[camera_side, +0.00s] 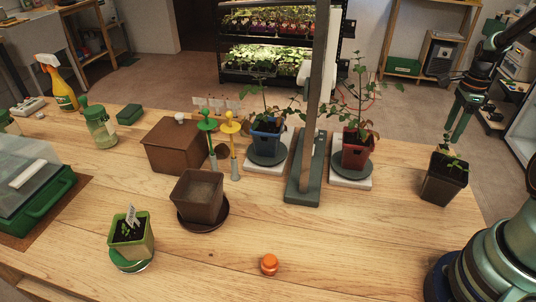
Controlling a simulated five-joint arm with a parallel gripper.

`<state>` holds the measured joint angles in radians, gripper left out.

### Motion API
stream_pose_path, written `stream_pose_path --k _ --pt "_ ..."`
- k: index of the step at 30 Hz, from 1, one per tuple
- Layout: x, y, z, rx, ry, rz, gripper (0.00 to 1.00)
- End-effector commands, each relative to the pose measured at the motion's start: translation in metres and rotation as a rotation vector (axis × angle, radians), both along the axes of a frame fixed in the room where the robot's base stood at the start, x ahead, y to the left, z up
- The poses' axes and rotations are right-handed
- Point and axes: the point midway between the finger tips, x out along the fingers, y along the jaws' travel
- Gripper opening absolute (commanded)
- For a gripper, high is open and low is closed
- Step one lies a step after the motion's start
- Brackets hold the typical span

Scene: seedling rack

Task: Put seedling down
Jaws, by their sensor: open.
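A small green seedling (452,161) stands in a square black pot (443,187) on the table at the right. The pot is upright near the table's right edge. My gripper (448,143) points down just above the seedling, with its fingers open. I cannot tell whether a fingertip touches the leaves. Another seedling with a white label (131,214) is in a light green pot (133,244) at the front left, on a green-rimmed saucer (131,266).
An empty-looking brown pot (197,200) stands on a dark saucer. Two potted plants, in blue (266,143) and red (356,152) pots, flank a tall grey post (306,180).

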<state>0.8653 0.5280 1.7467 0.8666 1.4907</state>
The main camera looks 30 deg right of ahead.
Motion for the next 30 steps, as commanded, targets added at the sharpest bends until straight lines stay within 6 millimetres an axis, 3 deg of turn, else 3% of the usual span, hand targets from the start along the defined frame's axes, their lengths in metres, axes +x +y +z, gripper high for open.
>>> stream_pose_path --k 4,11,14,17,22,30 --pt "0.001 -0.001 0.028 -0.004 -0.004 0.000 0.64" --pt "0.001 0.001 0.048 -0.002 -0.002 0.009 0.64" --pt "0.009 0.013 0.060 -0.018 -0.015 0.089 0.64" --pt "0.024 0.043 0.080 -0.050 -0.040 0.280 0.64" --pt "0.047 0.119 0.121 -0.141 -0.100 0.764 0.64" --pt "0.040 0.240 0.160 -0.323 -0.180 1.551 0.64"
